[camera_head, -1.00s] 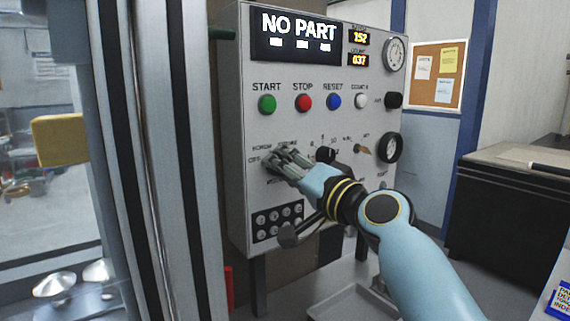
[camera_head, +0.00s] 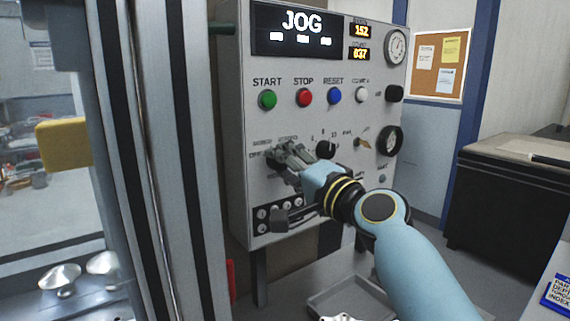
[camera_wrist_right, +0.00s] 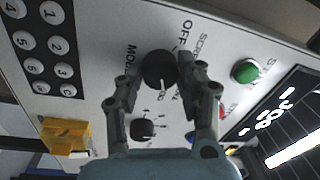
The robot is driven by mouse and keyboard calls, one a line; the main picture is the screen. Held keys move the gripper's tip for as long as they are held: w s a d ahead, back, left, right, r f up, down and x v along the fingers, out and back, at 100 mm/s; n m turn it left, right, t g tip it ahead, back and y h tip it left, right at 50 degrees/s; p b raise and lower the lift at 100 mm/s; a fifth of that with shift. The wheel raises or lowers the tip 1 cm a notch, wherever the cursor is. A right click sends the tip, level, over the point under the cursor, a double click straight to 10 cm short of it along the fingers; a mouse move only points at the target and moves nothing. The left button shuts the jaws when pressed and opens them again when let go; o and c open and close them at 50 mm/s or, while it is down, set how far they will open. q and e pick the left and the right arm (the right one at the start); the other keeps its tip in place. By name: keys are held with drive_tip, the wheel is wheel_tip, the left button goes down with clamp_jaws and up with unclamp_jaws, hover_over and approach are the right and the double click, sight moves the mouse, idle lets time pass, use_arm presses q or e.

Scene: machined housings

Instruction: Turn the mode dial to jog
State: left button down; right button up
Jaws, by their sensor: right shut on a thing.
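The mode dial (camera_wrist_right: 158,68) is a round black knob on the grey control panel (camera_head: 300,215), with a pale pointer mark and lettering around it in the right wrist view. My right gripper (camera_wrist_right: 157,72) has its two fingers on either side of the dial, shut on it. In the head view my right gripper (camera_head: 281,156) covers most of the dial and part of its labels. The display (camera_head: 303,30) at the top of the panel reads JOG. My left gripper is not in view.
Green (camera_head: 267,99), red (camera_head: 305,97), blue (camera_head: 334,95) and white (camera_head: 361,94) buttons sit above the dial. Another black knob (camera_head: 325,149) is close to its right. A keypad (camera_wrist_right: 45,50) is below it. A grey machine frame (camera_head: 150,160) stands left.

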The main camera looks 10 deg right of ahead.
drive_tip(key=o, duration=1.1)
drive_tip(key=shift+o, duration=0.2)
drive_tip(key=v, duration=1.2)
